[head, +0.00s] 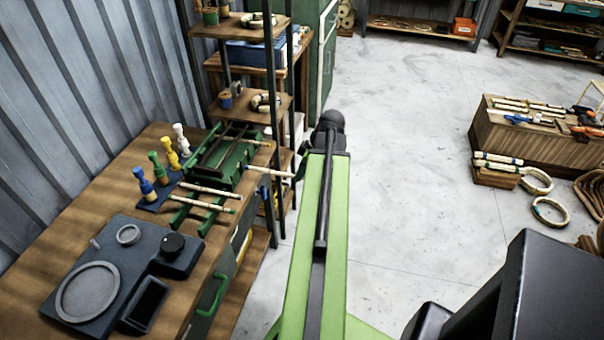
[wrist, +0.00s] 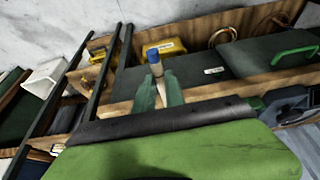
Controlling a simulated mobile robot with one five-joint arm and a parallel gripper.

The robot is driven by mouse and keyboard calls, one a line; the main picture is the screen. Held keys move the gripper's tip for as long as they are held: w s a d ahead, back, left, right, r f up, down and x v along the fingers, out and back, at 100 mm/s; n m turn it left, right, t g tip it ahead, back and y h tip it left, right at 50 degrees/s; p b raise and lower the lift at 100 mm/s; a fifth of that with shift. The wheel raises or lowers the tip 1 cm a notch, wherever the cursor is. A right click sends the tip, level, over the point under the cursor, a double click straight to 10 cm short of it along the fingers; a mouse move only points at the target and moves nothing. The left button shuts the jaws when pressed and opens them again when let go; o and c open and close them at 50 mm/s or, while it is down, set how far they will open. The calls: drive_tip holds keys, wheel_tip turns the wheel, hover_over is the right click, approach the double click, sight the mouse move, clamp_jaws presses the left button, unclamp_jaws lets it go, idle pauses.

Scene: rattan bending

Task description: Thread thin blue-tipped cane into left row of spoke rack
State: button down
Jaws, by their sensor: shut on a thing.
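My gripper (wrist: 158,90) shows two green fingers in the wrist view, shut on a thin pale cane with a blue tip (wrist: 153,57). The tip sticks out past the fingers. In the head view the held cane (head: 275,172) reaches left from my gripper (head: 300,164), level with the bench's right edge and apart from the rack as far as I can tell. The green spoke rack (head: 188,214) stands on the bench, with pale canes (head: 208,190) lying across its near part. Its separate rows are too small to make out.
The wooden bench (head: 75,215) also holds a dark grey device (head: 150,245) and several coloured handles (head: 162,168). A dark-posted shelf (head: 240,30) rises behind the rack. Wooden crates (head: 510,135) with canes stand at right. The concrete floor (head: 400,150) between is clear.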

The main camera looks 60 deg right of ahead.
sight(247, 166)
drive_tip(key=shift+w+a, duration=0.25)
drive_tip(key=shift+w, duration=0.5)
drive_tip(key=shift+w+a, duration=0.2)
drive_tip(key=shift+w, duration=0.5)
drive_tip(key=shift+w, duration=0.1)
drive_tip(key=shift+w+a, duration=0.35)
drive_tip(key=shift+w, duration=0.55)
drive_tip(key=shift+w+a, duration=0.3)
drive_tip(key=shift+w, duration=0.6)
drive_tip(key=shift+w+a, duration=0.3)
drive_tip(key=shift+w, duration=0.65)
drive_tip(key=shift+w+a, duration=0.3)
drive_tip(key=shift+w, duration=0.65)
drive_tip(key=shift+w+a, duration=0.3)
drive_tip(key=shift+w, duration=0.65)
drive_tip(key=shift+w+a, duration=0.3)
drive_tip(key=shift+w, duration=0.65)
drive_tip(key=shift+w+a, duration=0.2)
drive_tip(key=shift+w, duration=0.5)
drive_tip(key=shift+w+a, duration=0.25)
drive_tip(key=shift+w, duration=0.45)
drive_tip(key=shift+w+a, duration=0.2)
drive_tip(key=shift+w, duration=0.5)
